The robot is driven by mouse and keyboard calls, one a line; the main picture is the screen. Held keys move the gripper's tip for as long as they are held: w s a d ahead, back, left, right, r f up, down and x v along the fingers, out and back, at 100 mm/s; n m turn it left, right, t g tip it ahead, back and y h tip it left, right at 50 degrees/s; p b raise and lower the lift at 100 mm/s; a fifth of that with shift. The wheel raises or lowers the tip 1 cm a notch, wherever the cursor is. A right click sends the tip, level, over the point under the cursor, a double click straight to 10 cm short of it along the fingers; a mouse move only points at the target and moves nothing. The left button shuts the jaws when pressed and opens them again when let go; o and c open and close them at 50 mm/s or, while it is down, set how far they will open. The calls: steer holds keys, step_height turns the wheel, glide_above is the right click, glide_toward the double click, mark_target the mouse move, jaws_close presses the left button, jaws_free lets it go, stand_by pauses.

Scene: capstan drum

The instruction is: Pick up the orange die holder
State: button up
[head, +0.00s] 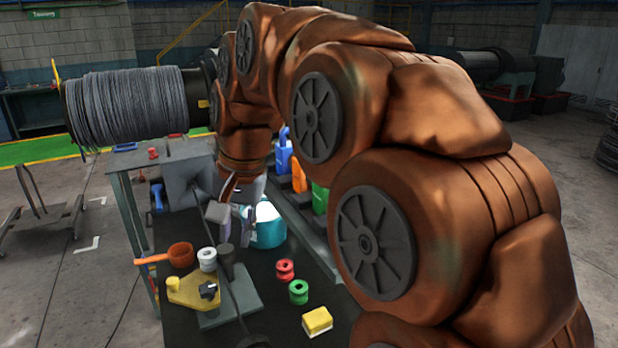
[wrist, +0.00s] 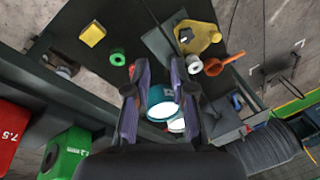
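The orange die holder (head: 181,255) is a round ring with a straight handle pointing left. It lies on the dark bench top beside the yellow plate, and also shows in the wrist view (wrist: 212,67) with its handle to the upper right. My gripper (head: 231,214) hangs above the bench, to the upper right of the holder and apart from it. In the wrist view, my gripper's (wrist: 160,88) two fingers are spread with no object held between them. A teal and white container (wrist: 160,101) appears beyond the gap. The holder lies outside the fingers, to their right.
A white ring (head: 207,259) stands close to the holder, by the yellow plate (head: 190,292). Red (head: 285,269) and green (head: 298,291) spools and a yellow block (head: 317,321) lie to the right. A dark upright post (head: 226,258) stands near the holder. Coloured jugs (head: 284,155) line the back.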

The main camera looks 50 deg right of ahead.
steer(key=d+r+m+t+h+b, duration=0.1)
steer(key=d+r+m+t+b, duration=0.1)
steer(key=d+r+m, duration=0.7)
steer(key=d+r+m+t+h+b, duration=0.25)
steer(key=d+r, duration=0.25)
steer(key=d, duration=0.8)
steer(key=shift+g+y, duration=0.35)
steer(key=shift+w+a+p+x, duration=0.15)
steer(key=shift+p+x, duration=0.75)
steer(key=shift+x, duration=1)
steer(key=shift+w+a+p+x, duration=0.15)
steer(key=shift+p+x, duration=0.7)
steer(key=shift+x, duration=1.05)
jaws_close()
steer(key=shift+r, duration=0.1)
